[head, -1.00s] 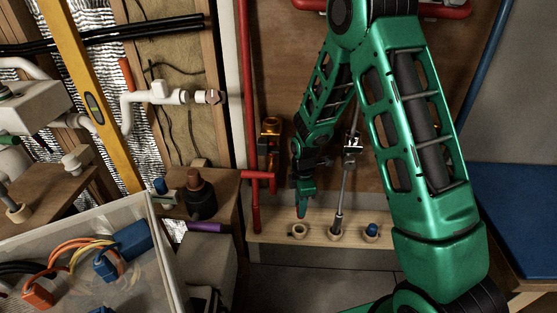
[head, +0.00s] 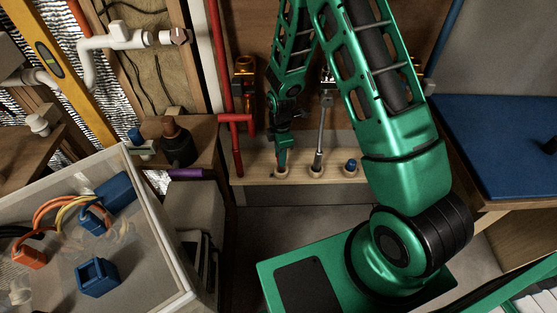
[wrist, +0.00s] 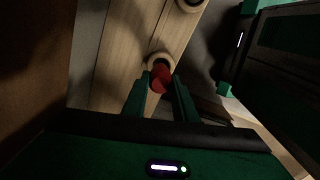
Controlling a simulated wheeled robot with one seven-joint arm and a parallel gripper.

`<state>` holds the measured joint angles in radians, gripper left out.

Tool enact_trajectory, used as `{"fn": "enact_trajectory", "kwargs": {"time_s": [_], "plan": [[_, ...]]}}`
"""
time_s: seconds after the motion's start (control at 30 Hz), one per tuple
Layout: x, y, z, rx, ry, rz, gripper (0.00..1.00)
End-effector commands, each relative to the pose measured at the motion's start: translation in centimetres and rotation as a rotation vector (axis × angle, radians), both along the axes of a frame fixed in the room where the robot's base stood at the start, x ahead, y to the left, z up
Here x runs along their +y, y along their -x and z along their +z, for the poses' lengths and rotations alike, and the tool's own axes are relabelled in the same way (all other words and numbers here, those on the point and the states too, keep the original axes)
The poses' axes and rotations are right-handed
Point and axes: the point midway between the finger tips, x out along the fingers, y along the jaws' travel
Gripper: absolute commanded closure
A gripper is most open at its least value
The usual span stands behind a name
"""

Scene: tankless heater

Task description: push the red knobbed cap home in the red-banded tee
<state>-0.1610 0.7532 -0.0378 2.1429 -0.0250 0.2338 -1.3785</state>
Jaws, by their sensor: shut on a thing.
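The red knobbed cap (wrist: 161,72) shows in the wrist view between the two green fingers of my gripper (wrist: 161,84). The gripper is shut on it. A round pale socket (wrist: 163,58) in the wooden rail lies right at the cap's far end; I cannot tell whether the cap still sits in it. I cannot make out a red-banded tee in either view.
The rail also holds a grey metal rod (head: 321,130) and a blue cap (head: 350,165). A red pipe with a T-shaped branch (head: 236,119) stands left of my gripper. A clear bin (head: 160,225) is at lower left, a blue-topped table (head: 495,145) at right.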

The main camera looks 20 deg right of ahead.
Motion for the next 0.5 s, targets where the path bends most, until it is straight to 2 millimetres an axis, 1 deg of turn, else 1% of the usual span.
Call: {"fn": "enact_trajectory", "kwargs": {"time_s": [0.17,0.3,0.4,0.5], "plan": [[0.0,0.0,-1.1,0.000,0.000,0.000,1.00],[0.0,0.1,-2.9,0.002,0.001,0.000,1.00],[0.0,0.1,-3.9,0.001,0.000,0.000,1.00],[0.0,0.0,-4.1,0.000,0.000,0.000,1.00]]}}
